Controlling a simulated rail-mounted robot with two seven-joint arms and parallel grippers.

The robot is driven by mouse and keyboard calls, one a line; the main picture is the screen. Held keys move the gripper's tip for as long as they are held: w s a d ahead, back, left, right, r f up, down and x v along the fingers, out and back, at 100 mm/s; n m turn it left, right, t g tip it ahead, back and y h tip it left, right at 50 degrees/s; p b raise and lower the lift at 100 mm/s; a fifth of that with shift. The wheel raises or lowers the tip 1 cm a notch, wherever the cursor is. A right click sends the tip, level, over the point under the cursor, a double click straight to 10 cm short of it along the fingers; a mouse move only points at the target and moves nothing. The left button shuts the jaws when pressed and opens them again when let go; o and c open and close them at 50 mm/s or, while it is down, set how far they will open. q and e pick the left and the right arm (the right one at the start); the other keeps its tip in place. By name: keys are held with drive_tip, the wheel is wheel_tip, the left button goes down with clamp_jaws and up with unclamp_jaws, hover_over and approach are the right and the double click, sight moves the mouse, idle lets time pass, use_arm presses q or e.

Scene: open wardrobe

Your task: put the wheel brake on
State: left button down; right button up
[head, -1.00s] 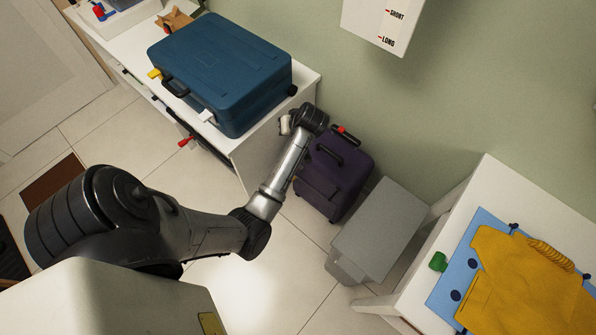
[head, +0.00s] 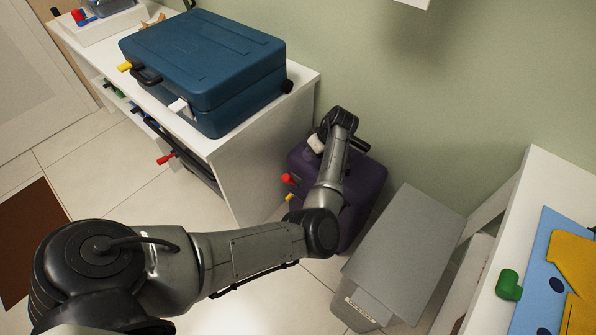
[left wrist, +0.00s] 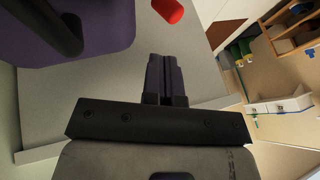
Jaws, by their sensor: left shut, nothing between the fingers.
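A dark purple suitcase (head: 366,192) stands on the floor between the white bench and a grey bin. A red knob (head: 288,179) and a small yellow knob (head: 291,197) show at its left side; I cannot tell which belongs to the wheel brake. My left gripper (head: 316,143) is over the suitcase's upper left, its fingertips hard to make out there. In the left wrist view the gripper's fingers (left wrist: 165,68) are shut and empty. A red cylinder (left wrist: 168,10) is just beyond their tips, apart from them. The purple suitcase (left wrist: 100,25) with its black handle is at upper left.
A blue suitcase (head: 210,60) lies on the white bench (head: 255,150). The grey bin (head: 405,250) stands close right of the purple suitcase. A white table (head: 495,240) with a blue mat is at far right. The green wall is behind.

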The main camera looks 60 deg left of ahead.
sight(289, 181)
use_arm(q)
drive_tip(key=b+x, duration=0.4)
drive_tip(key=x, duration=0.5)
drive_tip(key=shift+f+b, duration=0.15)
drive_tip(key=shift+b, duration=0.25)
drive_tip(key=shift+s+a+f, duration=0.15)
drive_tip(key=shift+s+f, duration=0.05)
drive_tip(key=shift+f, duration=0.1)
